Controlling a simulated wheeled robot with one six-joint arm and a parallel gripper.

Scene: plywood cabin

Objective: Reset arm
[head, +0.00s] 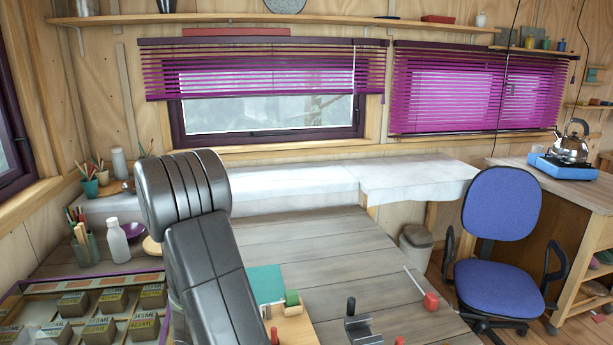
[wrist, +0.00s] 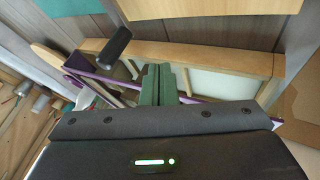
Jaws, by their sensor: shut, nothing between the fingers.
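My arm (head: 205,235) rises from the lower edge of the head view, in front of the grey plank table (head: 350,245). Its grey links bend over at the top, and my gripper cannot be made out in that view. In the wrist view my gripper (wrist: 158,85) shows two green fingers pressed together, with nothing between them. Its dark housing fills the bottom of that view. A wooden frame with pale panels (wrist: 215,82) lies beyond the fingers. I cannot tell whether the fingers touch it.
A compartment tray (head: 92,283) stands at the front left, near a white bottle (head: 117,242) and a jar of pencils (head: 85,248). A red-ended rod (head: 431,301) and a black clamp-like part (head: 357,325) are at the right front. A blue chair (head: 502,235) stands right of the table.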

